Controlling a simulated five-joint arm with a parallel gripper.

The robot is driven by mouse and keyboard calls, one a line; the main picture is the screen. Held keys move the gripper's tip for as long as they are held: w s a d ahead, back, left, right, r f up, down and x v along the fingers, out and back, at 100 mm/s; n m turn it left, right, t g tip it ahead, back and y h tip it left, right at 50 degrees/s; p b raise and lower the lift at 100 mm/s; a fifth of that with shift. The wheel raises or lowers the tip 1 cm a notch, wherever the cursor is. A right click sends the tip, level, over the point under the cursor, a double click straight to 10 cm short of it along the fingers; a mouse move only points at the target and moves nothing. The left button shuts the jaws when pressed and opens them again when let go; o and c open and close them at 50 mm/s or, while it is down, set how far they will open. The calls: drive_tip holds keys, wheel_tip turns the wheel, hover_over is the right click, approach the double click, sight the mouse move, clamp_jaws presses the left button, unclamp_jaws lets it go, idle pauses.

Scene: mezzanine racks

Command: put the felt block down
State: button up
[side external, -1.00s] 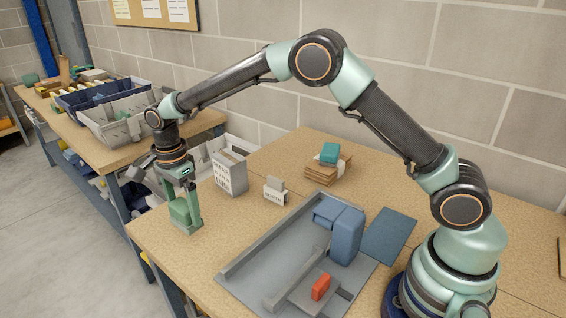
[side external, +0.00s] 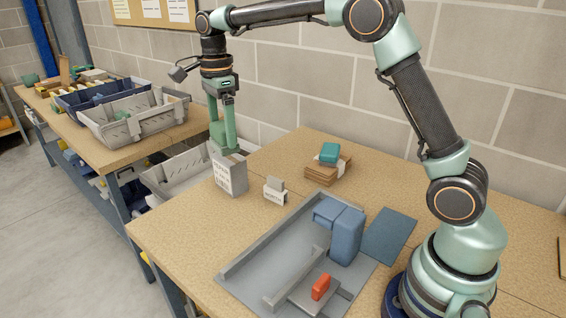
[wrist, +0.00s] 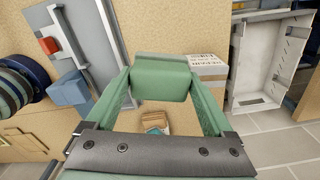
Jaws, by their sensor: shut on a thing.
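My gripper (side external: 221,148) is shut on a green block, which I take to be the felt block (wrist: 160,83). In the wrist view the block sits between the two green fingers. In the side view it is partly covered by the fingers and hangs raised near the top of the white lettered box (side external: 231,178). I cannot tell whether it touches the box.
A small lettered card holder (side external: 275,191) stands beside the box. Bare tabletop (side external: 185,222) lies at front left.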

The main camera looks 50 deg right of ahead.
drive_tip(key=s+d+r+m, duration=0.1)
drive_tip(key=s+d+m, duration=0.3)
drive_tip(key=d, duration=0.6)
drive_tip(key=s+d+m, duration=0.3)
drive_tip(key=s+d, duration=0.2)
drive_tip(key=d, duration=0.4)
drive_tip(key=s+d+f+m, duration=0.1)
drive_tip(key=s+d+m, duration=0.4)
drive_tip(key=s, duration=0.4)
drive_tip(key=s+d+m, duration=0.3)
drive_tip(key=s+d, duration=0.4)
drive_tip(key=s, duration=0.3)
drive_tip(key=f, duration=2)
drive_tip(key=shift+w, duration=0.2)
drive_tip(key=shift+f, duration=0.4)
drive_tip(key=o, duration=1.2)
drive_tip(key=shift+c, duration=0.2)
